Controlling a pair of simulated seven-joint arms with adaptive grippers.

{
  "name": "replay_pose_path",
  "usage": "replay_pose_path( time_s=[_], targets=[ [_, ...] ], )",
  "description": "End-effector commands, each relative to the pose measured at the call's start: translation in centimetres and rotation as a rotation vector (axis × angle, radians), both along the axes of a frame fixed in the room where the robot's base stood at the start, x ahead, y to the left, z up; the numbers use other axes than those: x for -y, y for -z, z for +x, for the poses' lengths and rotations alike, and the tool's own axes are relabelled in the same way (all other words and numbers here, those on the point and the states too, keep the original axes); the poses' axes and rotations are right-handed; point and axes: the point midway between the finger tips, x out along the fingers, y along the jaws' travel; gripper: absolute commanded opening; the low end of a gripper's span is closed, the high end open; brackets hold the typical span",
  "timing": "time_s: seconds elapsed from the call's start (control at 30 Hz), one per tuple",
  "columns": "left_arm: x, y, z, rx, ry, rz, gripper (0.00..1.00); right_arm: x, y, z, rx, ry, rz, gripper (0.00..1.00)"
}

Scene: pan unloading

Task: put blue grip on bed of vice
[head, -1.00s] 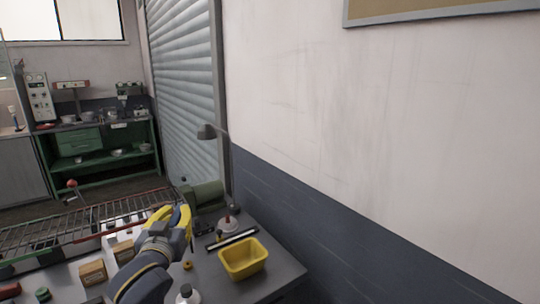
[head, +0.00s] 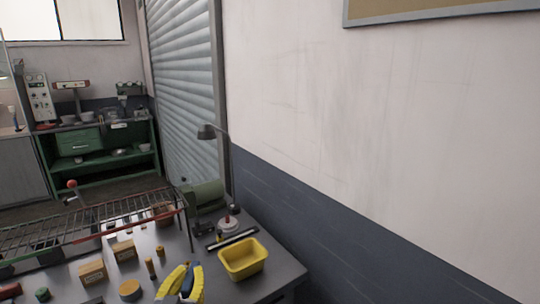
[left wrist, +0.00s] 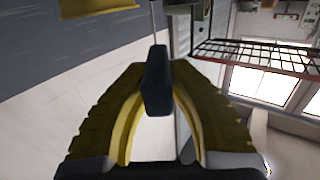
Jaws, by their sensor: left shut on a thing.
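My left gripper (head: 182,282) is low over the front of the bench, left of the yellow bin. Its yellow fingers are shut on the blue grip (left wrist: 157,82), which looks very dark in the left wrist view. A thin shaft (left wrist: 153,20) runs from the grip away from the fingers. In the head view a blue part (head: 191,270) shows between the fingers. I cannot make out a vice or its bed in either view. My right gripper is not in view.
A yellow bin (head: 242,260) stands right of the gripper, with a dark bar (head: 232,238) behind it. A lamp (head: 207,131) and a green machine (head: 207,194) stand at the back. Small boxes (head: 93,271) and a wire rack (head: 90,222) lie left. The bench's right end is bare.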

Motion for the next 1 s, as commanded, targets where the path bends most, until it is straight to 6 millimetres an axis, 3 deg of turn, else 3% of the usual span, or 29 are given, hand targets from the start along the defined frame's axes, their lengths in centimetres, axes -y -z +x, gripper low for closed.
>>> replay_pose_path(
  time_s=[0.07, 0.27, 0.6, 1.0],
  targets=[
    [0.1, -1.1, -0.5, 0.005, 0.004, -0.001, 0.00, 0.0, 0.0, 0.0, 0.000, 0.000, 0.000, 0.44],
    [0.1, -0.5, -3.6, -0.003, 0.007, -0.001, 0.00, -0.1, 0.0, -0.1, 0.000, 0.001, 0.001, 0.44],
    [-0.2, 2.9, -8.1, -0.005, -0.008, -0.001, 0.00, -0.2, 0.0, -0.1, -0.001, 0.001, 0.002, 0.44],
    [-0.2, 4.9, -9.7, 0.000, -0.013, -0.001, 0.00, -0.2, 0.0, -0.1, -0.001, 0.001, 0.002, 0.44]
  ],
)
